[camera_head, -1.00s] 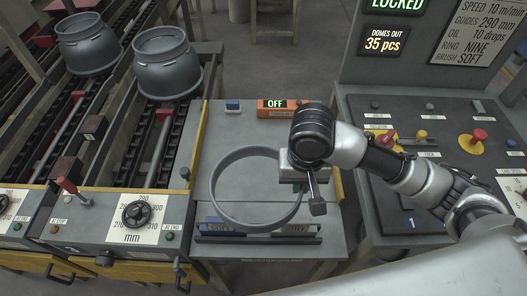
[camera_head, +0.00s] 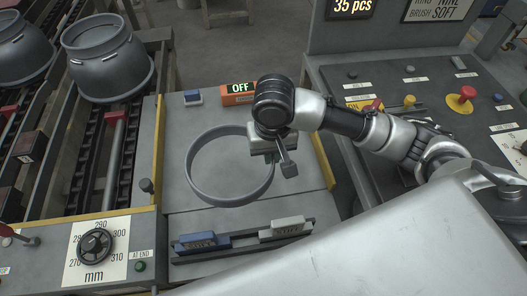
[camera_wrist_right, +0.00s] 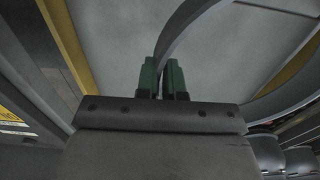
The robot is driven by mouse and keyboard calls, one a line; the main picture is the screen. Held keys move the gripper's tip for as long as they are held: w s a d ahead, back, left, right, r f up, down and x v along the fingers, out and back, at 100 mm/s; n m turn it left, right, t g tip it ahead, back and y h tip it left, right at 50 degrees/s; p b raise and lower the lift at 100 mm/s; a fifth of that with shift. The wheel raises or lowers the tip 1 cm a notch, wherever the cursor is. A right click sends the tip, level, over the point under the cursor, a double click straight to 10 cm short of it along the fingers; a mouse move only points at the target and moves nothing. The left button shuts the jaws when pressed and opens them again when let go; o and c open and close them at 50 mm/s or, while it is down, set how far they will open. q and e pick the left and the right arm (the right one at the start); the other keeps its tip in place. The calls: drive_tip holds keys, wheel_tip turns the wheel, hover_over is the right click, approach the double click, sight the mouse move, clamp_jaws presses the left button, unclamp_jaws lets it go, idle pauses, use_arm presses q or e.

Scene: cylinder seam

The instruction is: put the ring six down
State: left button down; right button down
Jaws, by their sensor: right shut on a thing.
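The ring (camera_head: 214,196) is a large, thin grey hoop over the grey bench top (camera_head: 220,216), roughly level. My right gripper (camera_head: 272,153) is shut on the ring's right side, with the arm reaching in from the right. In the right wrist view, the ring's band (camera_wrist_right: 180,35) passes between the two green fingertips (camera_wrist_right: 163,78). Whether the ring touches the bench top or hangs just above it, I cannot tell. No mark showing its number is visible. My left gripper is not in view.
An orange box reading OFF (camera_head: 238,93) and a blue block (camera_head: 193,97) sit behind the ring. A rack (camera_head: 244,246) with a blue brush (camera_head: 203,241) and a grey brush (camera_head: 286,228) lies in front. The control desk (camera_head: 390,90) stands right; domes (camera_head: 108,58) stand left.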

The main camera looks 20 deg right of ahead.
drive_tip(key=w+d+f, duration=0.1)
drive_tip(key=w, duration=0.1)
drive_tip(key=w+d+f, duration=0.3)
drive_tip(key=w+f, duration=0.1)
drive_tip(key=w, duration=0.1)
drive_tip(key=shift+w+d+f, duration=0.1)
drive_tip(key=shift+d, duration=0.3)
drive_tip(key=shift+f, duration=1.95)
drive_tip(key=c, duration=1.3)
unclamp_jaws()
drive_tip(key=shift+f, duration=0.1)
drive_tip(key=shift+o, duration=0.2)
wheel_tip(320, 180, up, 12)
